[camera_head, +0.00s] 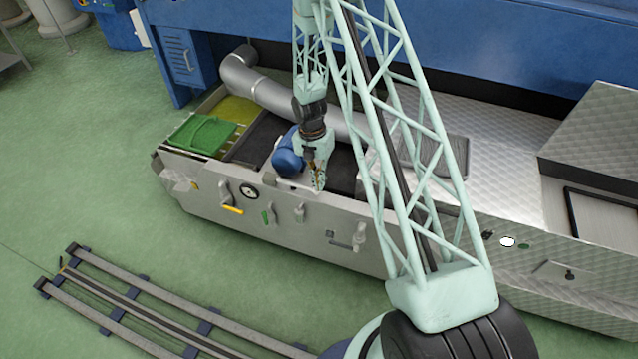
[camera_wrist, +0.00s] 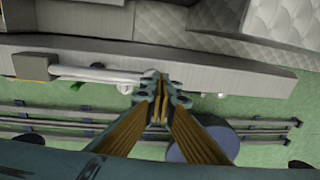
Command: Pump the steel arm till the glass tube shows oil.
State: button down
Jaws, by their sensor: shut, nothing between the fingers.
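My gripper (camera_head: 318,186) is shut and empty, pointing down above the top front edge of the machine's steel panel. In the wrist view my fingertips (camera_wrist: 160,90) are together, over the right end of a pale rod. What looks like the steel arm (camera_head: 346,245) is a thin bar low on the front panel, below and right of my gripper. In the wrist view that pale rod (camera_wrist: 95,73) runs along the panel from a grey block; I cannot tell whether my fingers touch it. I cannot make out the glass tube or any oil level.
The panel also carries a yellow handle (camera_head: 232,210), a round gauge (camera_head: 249,191) and a small green part (camera_head: 268,216). Curved floor rails (camera_head: 150,310) lie in front. The green floor between is clear.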

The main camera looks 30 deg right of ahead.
jog(key=shift+s+f, duration=0.2)
jog(key=shift+s, duration=0.15)
jog(key=shift+w+d+r+p, duration=0.1)
jog(key=shift+d+r+p, duration=0.05)
jog(key=shift+r+p, duration=0.9)
jog(key=shift+w+d+r+p, duration=0.1)
jog(key=shift+r+p, duration=0.65)
jog(key=shift+r, duration=0.55)
notch_tip(320, 180, up, 10)
jog(key=s+d+p, duration=0.1)
jog(key=shift+d+f+p, duration=0.2)
jog(key=shift+f+p, duration=0.05)
jog(key=shift+p, duration=0.05)
jog(key=shift+r, duration=0.1)
